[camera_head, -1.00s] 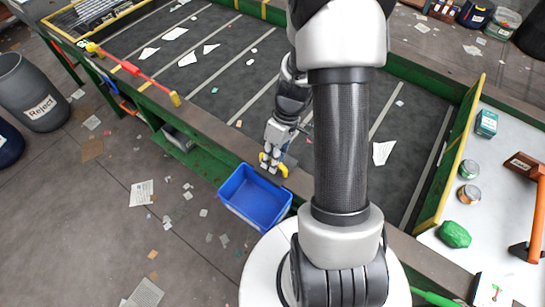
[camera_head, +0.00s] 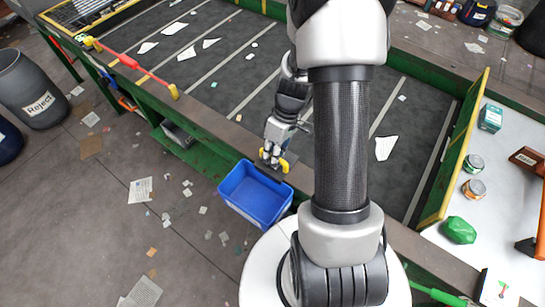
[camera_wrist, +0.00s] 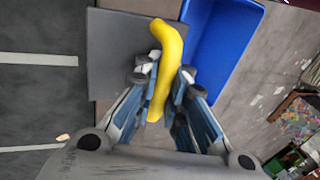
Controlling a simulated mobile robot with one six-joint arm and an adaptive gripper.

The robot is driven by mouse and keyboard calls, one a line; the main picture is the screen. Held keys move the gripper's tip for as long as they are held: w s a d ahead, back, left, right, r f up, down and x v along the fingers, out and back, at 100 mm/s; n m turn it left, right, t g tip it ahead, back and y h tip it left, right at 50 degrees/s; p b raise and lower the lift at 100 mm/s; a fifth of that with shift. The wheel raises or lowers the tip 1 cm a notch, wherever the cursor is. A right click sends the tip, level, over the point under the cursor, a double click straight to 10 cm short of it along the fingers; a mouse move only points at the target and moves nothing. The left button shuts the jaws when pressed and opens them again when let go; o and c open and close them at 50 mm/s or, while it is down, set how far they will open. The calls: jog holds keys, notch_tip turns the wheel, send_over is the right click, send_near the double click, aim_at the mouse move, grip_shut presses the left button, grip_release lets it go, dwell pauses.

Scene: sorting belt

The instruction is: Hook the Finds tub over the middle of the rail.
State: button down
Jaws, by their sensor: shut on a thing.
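The blue tub (camera_head: 250,205) is at the near side of the belt's brownish rail (camera_head: 215,123), its open top facing up and empty. No label on it is readable. It also shows in the wrist view (camera_wrist: 222,45). My gripper (camera_head: 273,163) is above the rail beside the tub. In the wrist view my gripper (camera_wrist: 165,85) is shut on a curved yellow handle (camera_wrist: 168,50). A flat grey plate (camera_wrist: 125,45) lies under the handle, over the rail. The join between handle, plate and tub is hidden, as is whether the plate touches the rail.
A red bar with yellow ends (camera_head: 133,64) lies along the rail to the left. White paper scraps (camera_head: 386,147) lie on the dark belt (camera_head: 230,60). A grey Reject barrel (camera_head: 35,92) stands at left. A white table (camera_head: 510,190) with cans and a green lump is at right.

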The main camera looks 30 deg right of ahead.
jog(key=shift+s+f, duration=0.15)
jog(key=shift+f, duration=0.1)
jog(key=c, duration=1.6)
grip_release()
jog(key=shift+d+r, duration=0.1)
jog(key=shift+d, duration=0.05)
jog(key=shift+o, duration=0.7)
jog(key=shift+w, duration=0.2)
jog(key=o, duration=0.7)
jog(key=shift+o, duration=0.2)
jog(key=shift+r, duration=0.2)
jog(key=shift+r+p, duration=1.05)
jog(key=shift+r, duration=0.3)
jog(key=shift+r+p, duration=2.25)
jog(key=shift+r, duration=1.25)
